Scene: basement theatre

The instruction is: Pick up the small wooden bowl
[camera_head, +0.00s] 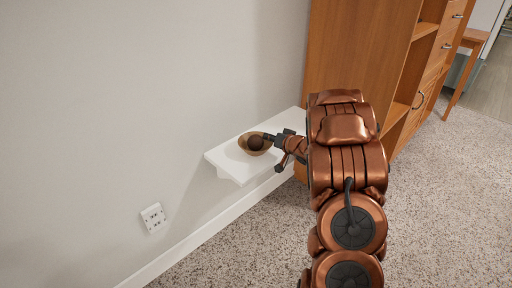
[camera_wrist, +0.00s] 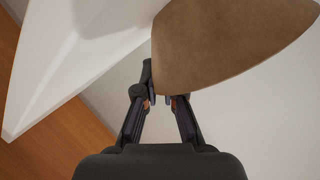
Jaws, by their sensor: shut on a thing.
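The small wooden bowl (camera_head: 243,146) is at the white wall shelf, with a dark round thing (camera_head: 256,142) inside it. My gripper (camera_head: 268,138) reaches in from the right and is at the bowl's right rim. In the wrist view the bowl (camera_wrist: 232,45) fills the upper right as a large brown curved side. There my fingers (camera_wrist: 161,98) are close together at the bowl's lower left edge, shut on it. I cannot tell whether the bowl rests on the shelf or is slightly above it.
The white shelf (camera_head: 226,162) juts from the grey wall; it also shows in the wrist view (camera_wrist: 70,60). A tall wooden cabinet (camera_head: 350,45) stands right behind my arm. A wall socket (camera_head: 153,217) is at lower left. Carpet (camera_head: 440,210) is clear at right.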

